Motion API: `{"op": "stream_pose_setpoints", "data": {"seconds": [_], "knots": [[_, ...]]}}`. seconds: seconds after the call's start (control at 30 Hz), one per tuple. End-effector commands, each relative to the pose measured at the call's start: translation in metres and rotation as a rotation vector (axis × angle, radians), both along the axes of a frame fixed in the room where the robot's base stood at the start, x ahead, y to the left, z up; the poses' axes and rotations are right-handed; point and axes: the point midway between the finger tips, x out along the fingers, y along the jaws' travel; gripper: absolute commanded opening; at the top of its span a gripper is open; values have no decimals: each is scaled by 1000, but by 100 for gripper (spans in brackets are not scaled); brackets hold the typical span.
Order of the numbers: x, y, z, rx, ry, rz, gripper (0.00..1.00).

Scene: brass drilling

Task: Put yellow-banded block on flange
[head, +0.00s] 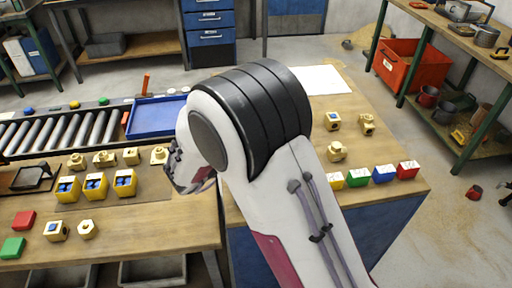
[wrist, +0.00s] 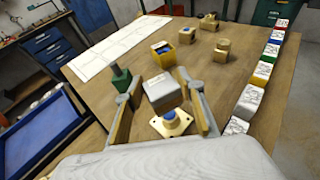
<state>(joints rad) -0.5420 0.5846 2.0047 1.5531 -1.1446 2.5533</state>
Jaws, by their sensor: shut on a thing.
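My gripper (wrist: 160,86) is shut on a small block (wrist: 163,93) with a pale top and brass-coloured sides, seen between the fingertips in the wrist view. I cannot make out a yellow band on it. A brass flange (wrist: 170,122) with a raised ring and blue centre shows between the fingers, on the near side of the block. I cannot tell how high the block is above it. In the head view my arm hides the gripper's fingertips, the held block and this flange.
A green post (wrist: 120,77) stands close beside the left finger. A yellow, blue-topped piece (wrist: 162,52) and brass parts (wrist: 222,50) stand beyond. Colour-marked blocks (head: 384,174) line the right edge. A blue tray (head: 155,117) is left; a white sheet (head: 320,80) lies at the back.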

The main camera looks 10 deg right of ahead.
Motion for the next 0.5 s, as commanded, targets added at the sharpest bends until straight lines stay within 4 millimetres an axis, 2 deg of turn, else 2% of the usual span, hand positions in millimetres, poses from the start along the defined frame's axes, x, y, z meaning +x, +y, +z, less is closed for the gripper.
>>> {"op": "stream_pose_setpoints", "data": {"seconds": [0.37,0.5], "knots": [[1,0,0,-1,-3,1,0],[0,0,-7,-3,0,1,0]]}}
